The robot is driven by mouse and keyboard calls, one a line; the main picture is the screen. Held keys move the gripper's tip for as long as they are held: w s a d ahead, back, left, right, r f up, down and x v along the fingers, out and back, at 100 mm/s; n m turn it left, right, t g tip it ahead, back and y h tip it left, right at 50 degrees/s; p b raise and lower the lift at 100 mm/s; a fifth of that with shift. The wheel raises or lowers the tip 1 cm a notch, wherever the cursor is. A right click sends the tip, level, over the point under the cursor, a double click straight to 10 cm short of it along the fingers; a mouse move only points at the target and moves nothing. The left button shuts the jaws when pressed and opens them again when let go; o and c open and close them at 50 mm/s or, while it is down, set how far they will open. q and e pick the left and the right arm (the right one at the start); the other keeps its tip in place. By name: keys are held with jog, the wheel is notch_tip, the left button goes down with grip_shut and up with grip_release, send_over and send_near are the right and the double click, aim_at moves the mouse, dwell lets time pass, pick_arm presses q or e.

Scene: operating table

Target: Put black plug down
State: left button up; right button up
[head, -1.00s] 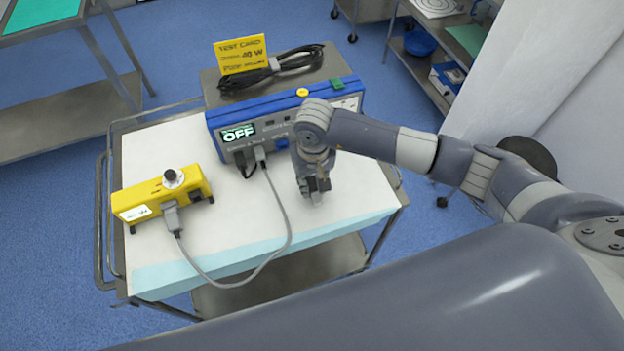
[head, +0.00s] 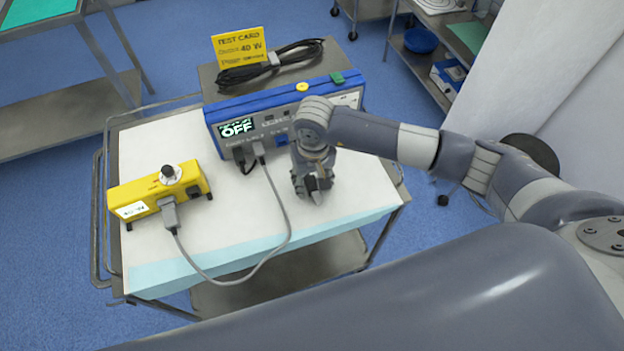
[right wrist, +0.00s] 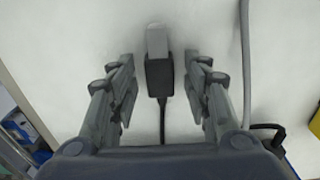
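The black plug (right wrist: 159,78) with a light grey tip lies on the white table cover in the right wrist view, its dark cord running down toward the palm. My right gripper (right wrist: 162,90) is open, with a finger on either side of the plug and a visible gap on both sides. In the head view my right gripper (head: 312,188) points down at the cart top, in front of the blue device; it hides most of the plug there. My left gripper is not in view.
The blue device (head: 270,128) reads OFF and bears a yellow test card (head: 238,48) and coiled black cable (head: 270,66). A grey cable (head: 285,205) links it to the yellow box (head: 158,192). The white cart top (head: 225,220) is clear between them.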

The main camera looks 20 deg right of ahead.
aim_at(312, 183)
jog(key=shift+r+p, duration=0.25)
jog(key=shift+p, duration=0.05)
jog(key=shift+r+p, duration=0.7)
jog(key=shift+p, duration=0.15)
jog(key=shift+r+b, duration=0.8)
jog(key=shift+r, duration=0.1)
notch_tip(312, 183, up, 10)
jog(key=b, duration=0.2)
jog(key=shift+s+f, duration=0.25)
jog(key=shift+s, duration=0.1)
